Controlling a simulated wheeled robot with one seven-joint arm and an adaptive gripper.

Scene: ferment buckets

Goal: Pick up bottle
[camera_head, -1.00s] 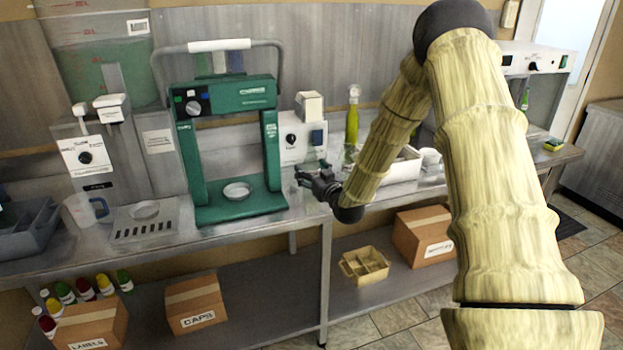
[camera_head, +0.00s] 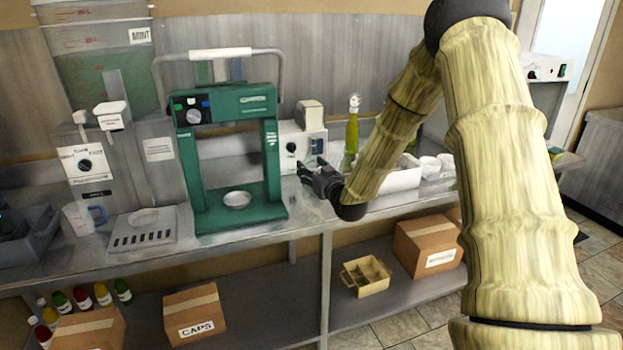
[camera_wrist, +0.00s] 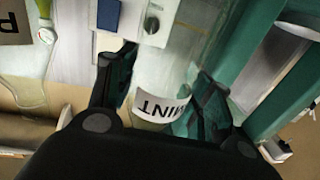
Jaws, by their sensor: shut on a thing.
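My gripper (camera_wrist: 165,78) has its two dark fingers on either side of a clear, see-through bottle (camera_wrist: 170,78) with a white label reading MINT, in the wrist view. The label faces the camera, and the palm hides the part of the bottle nearest it. In the head view my gripper (camera_head: 318,178) is above the counter, right of the green press. The held bottle cannot be made out there. A tall yellow-green bottle (camera_head: 351,138) stands on the counter to the right, behind my gripper.
The green press (camera_head: 240,204) stands close on the left. A small white machine (camera_head: 297,146) is behind my gripper. A white bin (camera_head: 401,180) and white cups (camera_head: 430,166) are to the right. Boxes (camera_head: 196,311), a divided tray (camera_head: 364,276) and several small bottles (camera_head: 81,298) are on the lower shelf.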

